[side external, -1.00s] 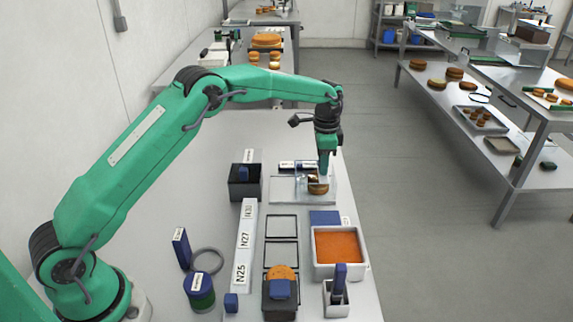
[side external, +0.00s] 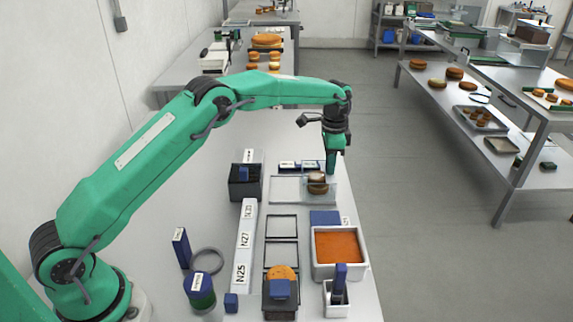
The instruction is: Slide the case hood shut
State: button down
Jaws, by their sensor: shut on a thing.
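The clear case hood (side external: 322,194) stands at the right end of a pale, thin-framed case base (side external: 284,189). A stacked brown filled round (side external: 317,183) shows through or beside the clear hood; its exact fit under the hood is hard to tell. My gripper (side external: 331,170) points straight down at the hood's right part, its fingers shut on the hood. The fingertips and the gripped part are small and partly hidden. The left part of the base looks bare.
Behind the base lie small dark labelled blocks (side external: 300,165), with a black box (side external: 245,182) to the left. In front are an empty dark frame (side external: 282,228), a blue pad (side external: 325,217) and a white tub of orange filling (side external: 338,248). The table's right edge is close.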

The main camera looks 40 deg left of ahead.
jog(key=c, duration=1.4)
grip_release()
jog(key=shift+w+d, duration=0.25)
jog(key=shift+o, duration=0.6)
jog(key=shift+s+a+r, duration=0.1)
jog(key=shift+r, duration=0.05)
notch_tip(320, 180, up, 7)
jog(key=shift+r, duration=0.3)
